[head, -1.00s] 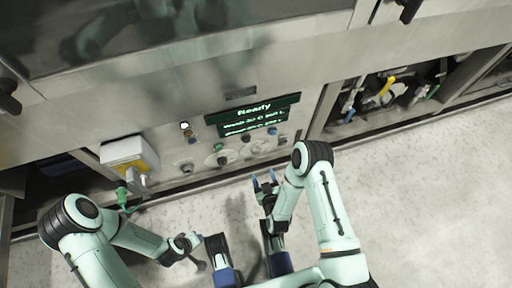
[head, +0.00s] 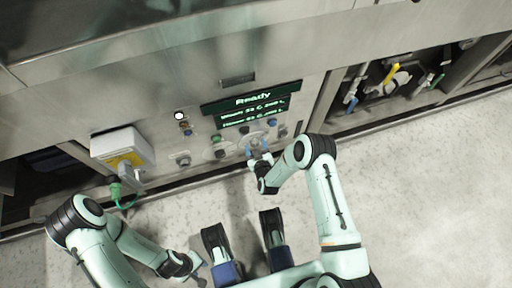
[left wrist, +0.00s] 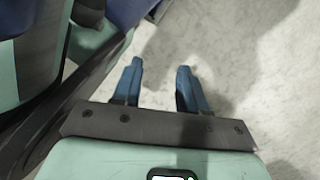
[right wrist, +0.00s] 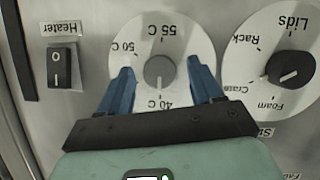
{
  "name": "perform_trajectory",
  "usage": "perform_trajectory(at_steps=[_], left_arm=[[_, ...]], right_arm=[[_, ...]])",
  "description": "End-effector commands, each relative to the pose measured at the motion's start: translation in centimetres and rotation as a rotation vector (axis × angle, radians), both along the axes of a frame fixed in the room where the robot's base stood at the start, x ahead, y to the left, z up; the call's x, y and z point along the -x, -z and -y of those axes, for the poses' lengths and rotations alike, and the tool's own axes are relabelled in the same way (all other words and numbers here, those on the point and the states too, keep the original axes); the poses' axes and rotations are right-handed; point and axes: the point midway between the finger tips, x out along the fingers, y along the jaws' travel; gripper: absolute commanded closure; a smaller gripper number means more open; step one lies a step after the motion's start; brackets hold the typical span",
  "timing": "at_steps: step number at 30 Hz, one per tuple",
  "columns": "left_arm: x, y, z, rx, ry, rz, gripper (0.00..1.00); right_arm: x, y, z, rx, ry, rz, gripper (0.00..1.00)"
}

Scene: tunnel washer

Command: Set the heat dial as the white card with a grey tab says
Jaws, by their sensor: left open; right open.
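The heat dial (right wrist: 160,72) is a grey knob on a white disc marked 40 C, 50 C and 55 C, seen upside down in the right wrist view. Its pointer appears to face the 40 C side, but this is hard to tell. My right gripper (right wrist: 160,85) is open, its blue fingers on either side of the knob; contact is unclear. In the head view it is at the control panel (head: 258,148). My left gripper (head: 200,268) is open and empty over the floor, also in the left wrist view (left wrist: 158,82). No white card with a grey tab is visible.
A Heater switch (right wrist: 62,68) and a Lids/Rack/Crate/Foam dial (right wrist: 291,70) flank the heat dial. A green display (head: 252,108) reads Ready above the knobs. A white box (head: 122,146) with a green plug juts out at left. The floor in front is clear.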

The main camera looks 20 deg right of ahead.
Motion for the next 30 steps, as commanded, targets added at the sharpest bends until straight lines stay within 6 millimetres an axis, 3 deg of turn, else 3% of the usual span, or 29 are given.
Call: perform_trajectory(at_steps=[6, 11, 12, 22, 30], left_arm=[[0.0, 0.0, 0.0, 0.000, 0.000, -0.001, 0.57], [0.0, 0.0, 0.0, 0.000, 0.000, 0.000, 0.57], [0.0, 0.0, 0.0, 0.000, 0.001, 0.000, 0.57], [-0.3, -0.1, 0.1, -0.001, 0.001, 0.010, 0.57], [-1.2, -0.5, 0.2, -0.002, 0.006, 0.040, 0.57]], right_arm=[[0.0, 0.0, 0.0, 0.000, 0.000, 0.000, 0.35], [0.0, 0.0, 0.0, 0.000, 0.000, 0.000, 0.87], [0.0, 0.0, 0.0, 0.000, 0.000, 0.000, 0.91], [0.0, 0.0, 0.1, -0.038, 0.000, -0.001, 0.91], [0.0, -0.1, 0.3, -0.199, 0.002, -0.007, 0.91]])
